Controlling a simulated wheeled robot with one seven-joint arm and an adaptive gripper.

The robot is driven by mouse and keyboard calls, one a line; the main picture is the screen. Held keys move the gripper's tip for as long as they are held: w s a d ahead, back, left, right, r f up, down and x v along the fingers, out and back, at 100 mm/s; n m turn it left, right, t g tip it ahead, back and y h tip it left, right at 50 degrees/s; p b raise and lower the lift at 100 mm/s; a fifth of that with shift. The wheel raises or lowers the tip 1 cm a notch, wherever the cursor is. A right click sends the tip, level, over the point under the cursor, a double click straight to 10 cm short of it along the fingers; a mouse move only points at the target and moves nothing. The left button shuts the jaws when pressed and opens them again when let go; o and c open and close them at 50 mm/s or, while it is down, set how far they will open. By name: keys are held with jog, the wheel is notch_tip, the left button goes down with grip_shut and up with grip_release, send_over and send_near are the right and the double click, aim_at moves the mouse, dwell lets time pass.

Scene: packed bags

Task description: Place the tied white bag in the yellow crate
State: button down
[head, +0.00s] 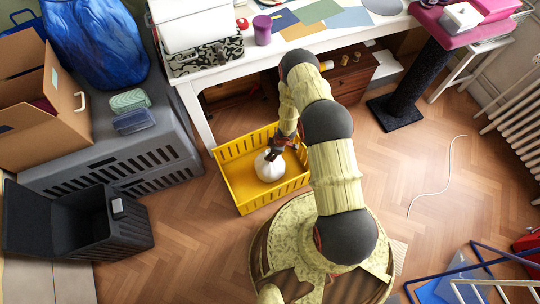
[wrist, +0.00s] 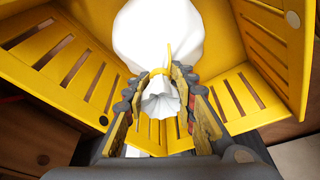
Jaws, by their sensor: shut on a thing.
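The white bag (head: 269,167) is round and sits inside the yellow crate (head: 232,184) in the head view. Its gathered neck, with a yellow tie, shows in the wrist view (wrist: 160,90). My gripper (head: 276,150) reaches into the crate from above and is shut on the neck of the bag. In the wrist view the two fingers (wrist: 160,98) stand on either side of the neck. The crate's slotted walls (wrist: 65,72) surround the bag there. I cannot tell whether the bag's underside touches the crate floor.
A white table (head: 190,98) stands behind the crate. A dark open box (head: 90,225) is on the floor at left, in front of a grey crate (head: 130,165) bearing a cardboard box (head: 45,130) and a blue bag (head: 95,45). The floor (head: 440,150) at right is mostly clear.

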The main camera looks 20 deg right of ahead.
jog(key=shift+f, duration=0.15)
jog(key=c, duration=1.5)
grip_release()
jog(key=shift+o, duration=0.2)
